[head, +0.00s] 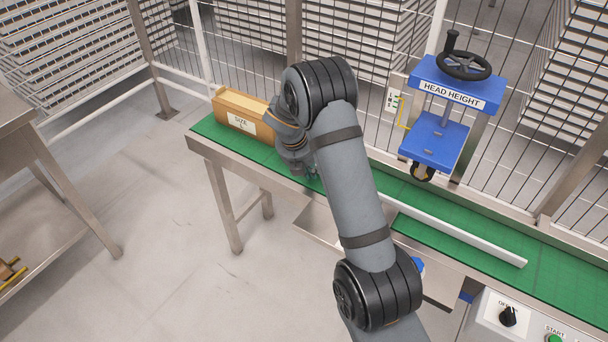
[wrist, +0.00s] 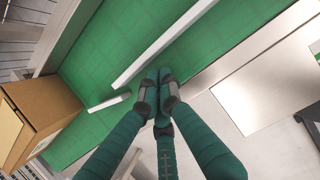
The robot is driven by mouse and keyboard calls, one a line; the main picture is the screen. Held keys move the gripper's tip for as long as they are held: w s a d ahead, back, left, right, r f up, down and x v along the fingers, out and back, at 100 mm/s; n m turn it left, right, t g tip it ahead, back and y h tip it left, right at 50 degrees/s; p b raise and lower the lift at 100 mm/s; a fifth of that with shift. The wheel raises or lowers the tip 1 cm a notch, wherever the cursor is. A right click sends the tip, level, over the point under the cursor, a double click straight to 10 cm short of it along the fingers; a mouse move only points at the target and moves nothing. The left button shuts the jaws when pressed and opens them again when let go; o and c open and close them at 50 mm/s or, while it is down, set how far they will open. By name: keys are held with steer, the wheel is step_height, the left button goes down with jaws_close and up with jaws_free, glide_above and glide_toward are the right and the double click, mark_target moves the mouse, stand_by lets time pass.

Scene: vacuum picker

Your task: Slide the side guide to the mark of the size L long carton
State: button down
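The brown carton marked SIZE L (head: 238,122) lies on the green conveyor belt (head: 204,127) at its left end. It also shows at the left of the wrist view (wrist: 40,104). The side guide, a long white rail (head: 470,237), runs along the belt; my arm hides part of it in the head view. In the wrist view the rail (wrist: 160,44) ends just beyond my fingers. My gripper (wrist: 159,91) has its fingertips close together over the belt's near edge, with nothing visible between them. Whether they touch the rail is unclear.
A short pale bar (wrist: 108,102) lies between carton and fingers. A blue HEAD HEIGHT unit (head: 435,140) with a black handwheel (head: 463,66) stands over the belt. A steel plate (wrist: 262,92) juts out at the near side. A control box (head: 490,312) is at lower right; wire fencing stands behind.

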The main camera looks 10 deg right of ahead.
steer(key=shift+w+d, duration=0.1)
steer(key=shift+w, duration=0.05)
steer(key=shift+w+d+r+p, duration=0.25)
steer(key=shift+w+d+p, duration=0.2)
steer(key=shift+p, duration=0.45)
steer(key=shift+w+d+p, duration=0.2)
steer(key=shift+p, duration=0.1)
steer(key=shift+w+f, duration=0.1)
steer(key=shift+f, duration=0.15)
